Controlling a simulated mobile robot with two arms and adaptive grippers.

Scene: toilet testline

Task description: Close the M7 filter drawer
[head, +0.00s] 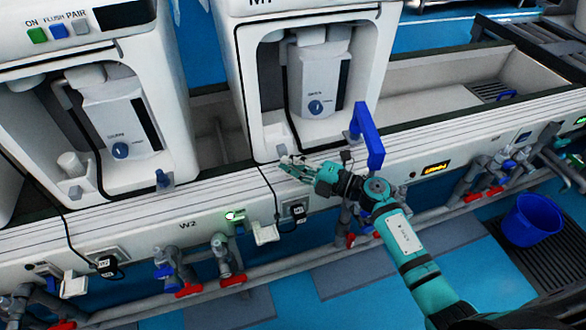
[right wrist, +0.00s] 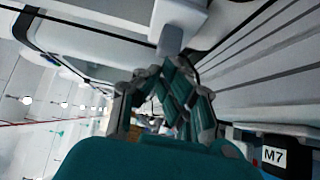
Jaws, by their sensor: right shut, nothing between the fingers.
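The M7 station (head: 375,45) is the white unit at the centre of the head view, with its label cut by the top edge. A small grey block (head: 281,152) sits at the lower front of its opening, and a grey block-like part (right wrist: 170,40) shows ahead of my fingers in the right wrist view. I cannot tell for certain which part is the filter drawer or how far open it is. My right gripper (head: 287,168) is shut and empty, just in front of the station's lower edge. It also shows in the right wrist view (right wrist: 166,72). My left gripper is out of view.
A blue handle (head: 370,140) stands upright right beside my right wrist. A similar white station (head: 60,75) is at the left. Pipes with red valve handles (head: 190,290) run below the bench front. A blue bucket (head: 532,220) is at the right.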

